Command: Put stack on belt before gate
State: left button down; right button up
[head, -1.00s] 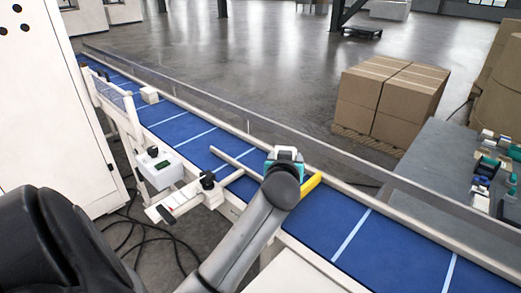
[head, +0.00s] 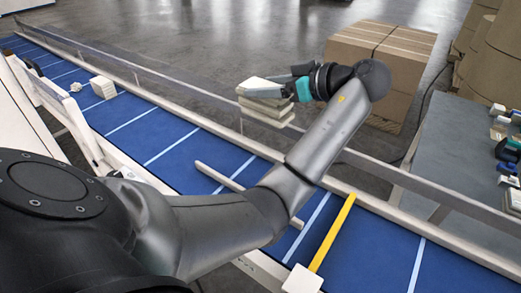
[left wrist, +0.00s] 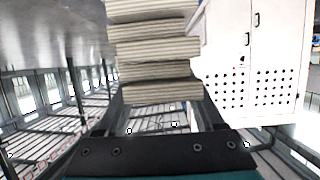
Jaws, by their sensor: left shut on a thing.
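My left gripper (head: 290,90) has teal fingers and is shut on a pale layered stack (head: 262,110). It holds the stack in the air, around the belt's far rail as seen in the head view. In the left wrist view the stack (left wrist: 155,48) shows as several ribbed pale layers, slightly uneven, above the dark gripper edge. The blue belt (head: 170,135) with white cross lines runs below. A yellow bar (head: 332,233) lies across the belt at right, and a pale bar (head: 238,187) crosses part of it; which is the gate is unclear. My right gripper is not in view.
Another small pale stack (head: 103,87) is on the belt at the left. A clear guard (head: 190,80) runs along the far side. Cardboard boxes (head: 380,65) stand beyond it. A grey table (head: 460,160) with small items is at right.

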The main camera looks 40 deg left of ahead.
pick_arm(q)
jog(key=shift+f, duration=0.2)
notch_tip(320, 180, down, 19)
jog(key=b, duration=0.2)
jog(key=shift+r+b, duration=0.2)
jog(key=shift+b, duration=0.1)
jog(key=shift+f, duration=0.3)
jog(key=shift+d, duration=0.1)
jog(key=shift+f, duration=0.1)
grip_release()
